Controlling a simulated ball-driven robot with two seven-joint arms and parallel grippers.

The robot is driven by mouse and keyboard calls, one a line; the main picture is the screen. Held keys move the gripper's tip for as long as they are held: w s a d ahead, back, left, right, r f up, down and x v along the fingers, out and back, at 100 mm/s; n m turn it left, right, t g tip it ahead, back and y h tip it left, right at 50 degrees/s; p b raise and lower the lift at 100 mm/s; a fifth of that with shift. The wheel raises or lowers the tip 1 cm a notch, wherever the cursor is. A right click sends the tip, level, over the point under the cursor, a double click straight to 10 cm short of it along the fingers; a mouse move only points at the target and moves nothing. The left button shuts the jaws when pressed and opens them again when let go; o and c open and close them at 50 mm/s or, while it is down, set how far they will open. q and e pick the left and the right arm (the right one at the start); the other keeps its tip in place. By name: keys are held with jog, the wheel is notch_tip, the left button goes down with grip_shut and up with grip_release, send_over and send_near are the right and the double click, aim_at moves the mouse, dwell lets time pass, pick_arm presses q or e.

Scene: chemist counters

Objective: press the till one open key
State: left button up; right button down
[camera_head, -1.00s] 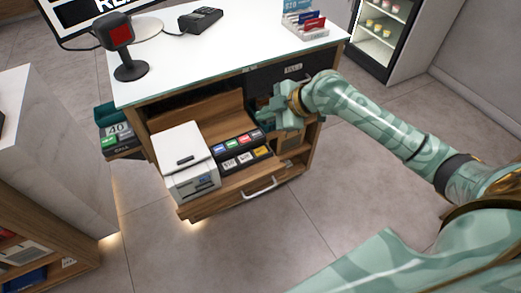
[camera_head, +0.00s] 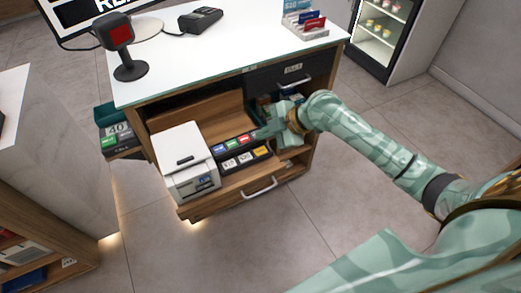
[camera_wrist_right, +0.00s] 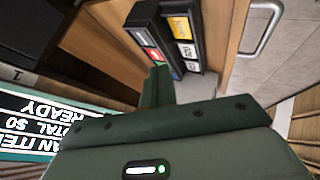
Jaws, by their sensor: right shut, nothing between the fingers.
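A black key panel (camera_head: 222,171) lies in the pulled-out wooden drawer below the counter. Its back row shows blue, green and red keys; its front row shows white keys and an orange key (camera_head: 261,151). The labels are too small for me to tell which key is till one open. My right gripper (camera_head: 262,133) is shut and empty, its fingertips over or beside the right end of the back row. In the right wrist view the fingertips (camera_wrist_right: 160,73) are close to the red key (camera_wrist_right: 154,54); I cannot tell if they touch. My left gripper is out of view.
A white printer (camera_head: 186,160) stands left of the panel in the drawer (camera_head: 230,195). The white counter top (camera_head: 220,60) overhangs behind, with a scanner (camera_head: 120,45) and card terminal (camera_head: 200,20). A black drawer (camera_head: 277,82) is above my right wrist. Floor in front is clear.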

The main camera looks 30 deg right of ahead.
aim_at(256, 149)
jog(key=shift+f, duration=1.95)
dwell(0.6)
jog(key=shift+f, duration=0.4)
jog(key=shift+f, duration=0.35)
dwell(0.6)
jog(key=shift+r, duration=3.3)
